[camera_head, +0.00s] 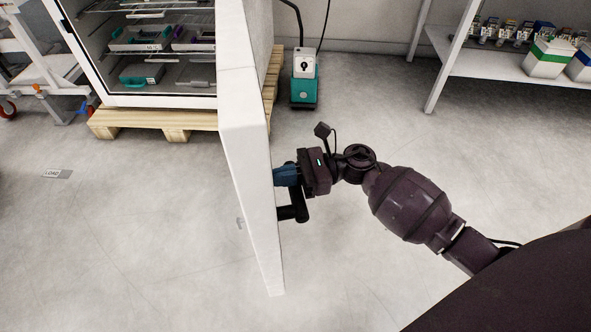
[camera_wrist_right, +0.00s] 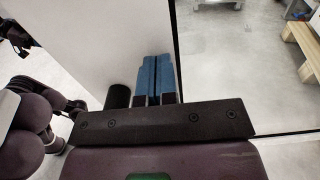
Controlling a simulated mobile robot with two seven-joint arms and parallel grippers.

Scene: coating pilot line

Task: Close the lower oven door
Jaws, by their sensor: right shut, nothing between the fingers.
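The white oven door (camera_head: 250,170) stands wide open, swung out from the oven (camera_head: 160,101) toward me. It also fills much of the left of the right wrist view (camera_wrist_right: 75,45). A black handle (camera_head: 298,203) sticks out from its outer face. My right gripper (camera_head: 277,177) is shut and empty, its blue fingers at the door's outer face beside the handle. In the right wrist view the shut fingers (camera_wrist_right: 154,75) point at the door next to the black handle (camera_wrist_right: 118,97). Whether the tips touch the door I cannot tell.
The oven rests on a wooden pallet (camera_head: 160,119) and holds trays on racks. A grey and teal pump (camera_head: 304,80) stands behind the door. The floor left of the door is mostly clear.

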